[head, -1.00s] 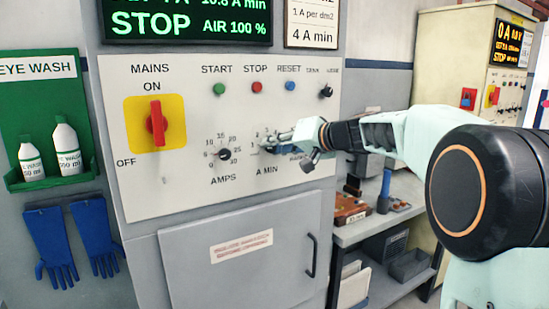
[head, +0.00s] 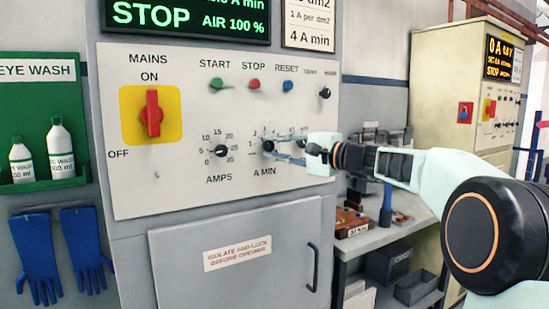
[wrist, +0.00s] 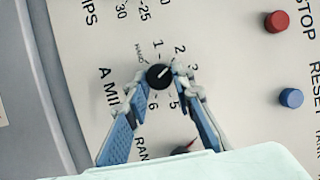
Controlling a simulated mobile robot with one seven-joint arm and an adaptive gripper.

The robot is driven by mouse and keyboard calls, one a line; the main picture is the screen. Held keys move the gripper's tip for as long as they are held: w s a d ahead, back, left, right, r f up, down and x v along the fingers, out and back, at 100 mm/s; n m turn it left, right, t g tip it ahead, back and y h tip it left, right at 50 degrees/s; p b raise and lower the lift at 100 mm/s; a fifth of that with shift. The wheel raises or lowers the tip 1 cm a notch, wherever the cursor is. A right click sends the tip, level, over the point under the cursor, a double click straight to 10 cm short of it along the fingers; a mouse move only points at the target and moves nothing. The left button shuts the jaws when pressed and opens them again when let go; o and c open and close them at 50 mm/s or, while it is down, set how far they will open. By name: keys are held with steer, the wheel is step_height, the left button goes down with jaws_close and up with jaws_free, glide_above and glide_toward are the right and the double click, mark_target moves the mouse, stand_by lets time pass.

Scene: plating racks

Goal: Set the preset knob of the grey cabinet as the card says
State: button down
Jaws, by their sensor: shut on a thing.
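The grey cabinet (head: 130,195) fills the left and middle of the head view. Its A MIN knob (head: 268,146) is small, black and round. In the wrist view this knob (wrist: 157,79) sits inside a ring of marks from HAND and 1 to 6. Its white pointer line aims at the upper right, around the 2 to 3 side. My gripper (wrist: 160,76) has one blue-and-grey finger on each side of the knob and is shut on it. The right finger hides the 4. The card (head: 309,25) above the panel reads 1 A per dm2 and 4 A min.
The AMPS knob (head: 221,151) is left of the A MIN knob, and another dark knob stands close on its right. START, STOP (head: 254,84) and RESET buttons are above. The red mains switch (head: 151,113) is at left. A bench with tools is at right.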

steer(key=m+b, duration=0.2)
steer(key=f+m+t+y+b, duration=0.1)
steer(key=m+b, duration=0.1)
steer(key=shift+m+t, duration=0.3)
steer(key=shift+m, duration=0.1)
steer(key=m+t+b, duration=0.1)
steer(key=m+b, duration=0.3)
steer(key=shift+a+f+t, duration=0.1)
steer(key=shift+f+t, duration=0.05)
steer(key=shift+t, duration=0.25)
steer(key=m+t+b, duration=0.2)
steer(key=m, duration=0.2)
steer(key=shift+s+a+b, duration=0.1)
steer(key=shift+b, duration=0.25)
steer(key=shift+m+t+h+b, duration=0.45)
steer(key=shift+m+b, duration=0.35)
steer(key=shift+m, duration=0.9)
